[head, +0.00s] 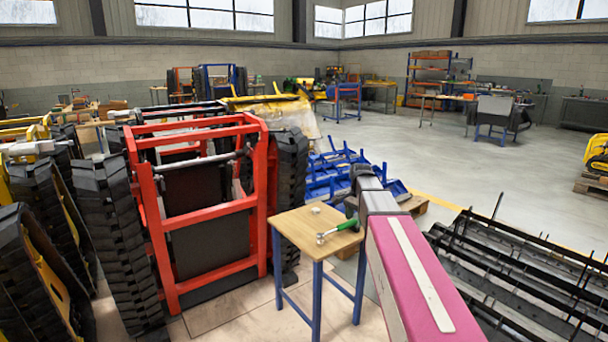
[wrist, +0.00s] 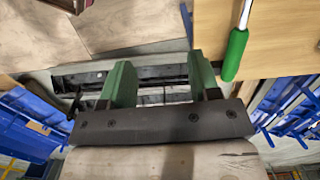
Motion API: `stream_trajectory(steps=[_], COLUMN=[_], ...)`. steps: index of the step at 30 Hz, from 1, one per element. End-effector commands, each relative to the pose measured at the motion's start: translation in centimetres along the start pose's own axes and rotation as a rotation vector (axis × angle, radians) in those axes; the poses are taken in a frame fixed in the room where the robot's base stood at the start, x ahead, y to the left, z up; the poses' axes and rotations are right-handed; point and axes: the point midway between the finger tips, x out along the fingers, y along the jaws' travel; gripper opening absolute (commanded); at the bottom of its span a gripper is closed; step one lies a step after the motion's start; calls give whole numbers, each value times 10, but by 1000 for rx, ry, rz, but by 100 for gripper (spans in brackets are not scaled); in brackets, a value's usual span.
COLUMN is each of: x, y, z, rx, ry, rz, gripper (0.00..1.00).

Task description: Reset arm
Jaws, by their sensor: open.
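My gripper (wrist: 162,80) is open and empty in the wrist view. Its two green fingers stand well apart, with floor and dark metal bars seen in the gap below. In the head view my pink arm reaches forward beside a small wooden-topped table (head: 296,229); its gripper end is mostly hidden there. A green-handled tool (head: 348,224) with a silver end lies on the tabletop near the right edge. The tool also shows in the wrist view (wrist: 235,54), just right of my right finger and apart from it.
A red tracked carrier (head: 262,200) stands left of the table. Blue metal frames (head: 335,170) lie behind it, and black spiked racks (head: 525,265) lie at the right. A small pale part (head: 315,210) sits on the tabletop. Open floor (head: 430,160) lies further back.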

Motion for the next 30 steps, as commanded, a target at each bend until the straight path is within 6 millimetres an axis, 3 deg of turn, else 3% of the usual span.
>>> stream_trajectory(steps=[8,17,30], x=[29,77,183], y=[17,48,144], z=[12,34,103], rx=[-92,-267,-772], ry=[7,22,65], rz=[0,2,18], gripper=[56,56,56])
